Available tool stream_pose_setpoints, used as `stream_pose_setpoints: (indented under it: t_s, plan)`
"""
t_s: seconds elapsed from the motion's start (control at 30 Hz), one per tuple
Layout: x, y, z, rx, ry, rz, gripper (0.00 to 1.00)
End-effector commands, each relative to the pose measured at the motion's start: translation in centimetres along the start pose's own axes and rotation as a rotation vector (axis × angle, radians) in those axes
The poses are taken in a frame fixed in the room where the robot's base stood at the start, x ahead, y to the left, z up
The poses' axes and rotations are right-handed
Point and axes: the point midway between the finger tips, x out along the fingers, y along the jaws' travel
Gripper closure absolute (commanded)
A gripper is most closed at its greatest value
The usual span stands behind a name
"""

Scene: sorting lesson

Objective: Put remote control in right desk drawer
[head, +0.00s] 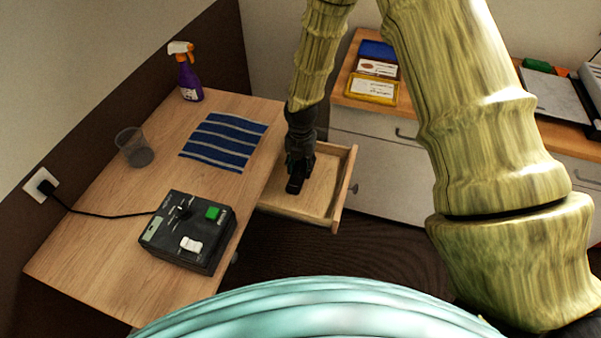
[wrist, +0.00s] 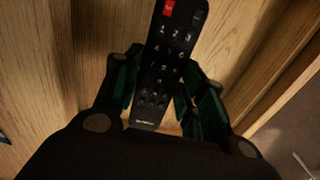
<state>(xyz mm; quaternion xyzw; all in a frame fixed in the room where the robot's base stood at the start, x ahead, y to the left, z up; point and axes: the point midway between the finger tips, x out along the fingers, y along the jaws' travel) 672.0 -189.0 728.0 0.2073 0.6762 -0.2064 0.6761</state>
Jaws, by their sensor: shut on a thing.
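A black remote control (wrist: 165,65) with white-marked keys and a red button is between the fingers of my gripper (wrist: 160,92) in the wrist view. The gripper is shut on it near its lower end. In the head view my gripper (head: 296,180) is over the open wooden drawer (head: 318,203), towards its left side by the desk. The drawer is pulled out from the right side of the desk (head: 95,245). The remote is hard to make out there, dark against the gripper. I cannot tell whether it touches the drawer bottom.
On the desk are a black control box (head: 188,232) with a cable, a clear cup (head: 134,148), a striped blue cloth (head: 225,140) and a purple spray bottle (head: 188,78). A white cabinet (head: 372,150) stands behind the drawer.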

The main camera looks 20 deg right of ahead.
Motion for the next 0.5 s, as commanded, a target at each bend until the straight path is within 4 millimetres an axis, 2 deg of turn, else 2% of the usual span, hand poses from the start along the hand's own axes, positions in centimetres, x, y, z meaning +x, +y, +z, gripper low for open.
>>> stream_pose_setpoints:
  t_s: [0.3,0.5]
  plan:
    - [3.2,0.0,0.0,-0.001,0.000,-0.002,0.85]
    - [4.0,0.0,0.0,0.000,0.000,0.000,0.85]
